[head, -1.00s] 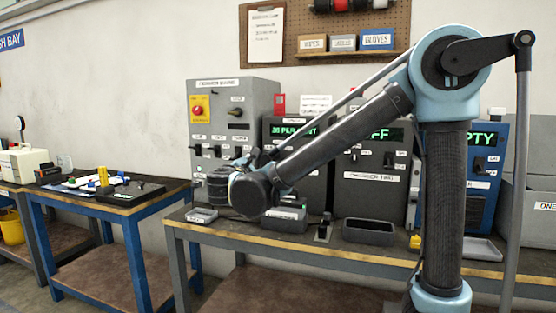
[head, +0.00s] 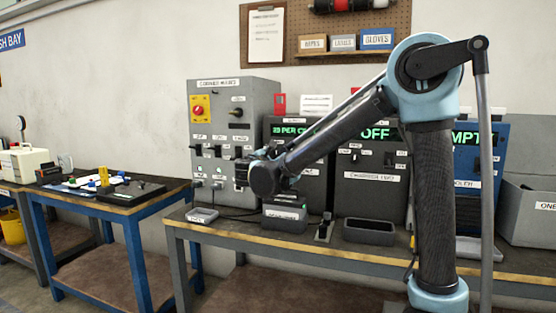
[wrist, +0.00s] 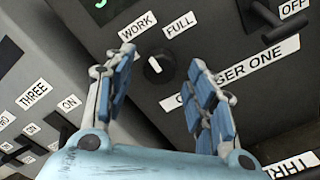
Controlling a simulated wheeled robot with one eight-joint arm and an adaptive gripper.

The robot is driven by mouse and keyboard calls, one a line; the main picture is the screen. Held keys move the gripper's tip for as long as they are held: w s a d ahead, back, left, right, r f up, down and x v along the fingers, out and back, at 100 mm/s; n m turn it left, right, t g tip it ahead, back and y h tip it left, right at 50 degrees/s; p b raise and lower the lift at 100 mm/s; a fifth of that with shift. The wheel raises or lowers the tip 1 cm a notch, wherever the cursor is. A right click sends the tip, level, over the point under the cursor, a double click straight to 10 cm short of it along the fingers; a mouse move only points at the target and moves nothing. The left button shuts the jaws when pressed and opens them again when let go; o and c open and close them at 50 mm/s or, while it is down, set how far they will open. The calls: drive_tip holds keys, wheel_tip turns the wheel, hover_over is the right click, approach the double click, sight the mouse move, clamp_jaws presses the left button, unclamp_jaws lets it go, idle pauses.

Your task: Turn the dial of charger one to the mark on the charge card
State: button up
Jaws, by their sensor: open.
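Charger one (head: 312,166) is a dark grey unit on the bench, partly hidden behind my arm in the head view. Its green display (head: 288,131) reads about "30 PER C", with the rest covered. In the wrist view its small dark round dial (wrist: 158,67) has a white pointer line, slanted toward the upper left. The labels WORK (wrist: 137,27) and FULL (wrist: 179,25) sit above the dial. My gripper (wrist: 162,63) is open and empty, its blue-padded fingers on either side of the dial in the picture; contact cannot be told. Which paper is the charge card is unclear.
A second charger (head: 369,181) showing OFF and a grey switch cabinet (head: 234,120) flank charger one. The wrist view also shows a black lever switch (wrist: 268,22). A clipboard (head: 266,37) and a white sheet (head: 316,103) hang behind. Trays (head: 369,231) line the bench front.

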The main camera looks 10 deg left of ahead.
drive_tip(key=shift+w, duration=0.25)
drive_tip(key=c, duration=1.1)
drive_tip(key=shift+o, duration=0.7)
drive_tip(key=shift+d, duration=0.45)
drive_tip(key=shift+a, duration=0.3)
drive_tip(key=shift+c, duration=0.6)
drive_tip(key=m, duration=1)
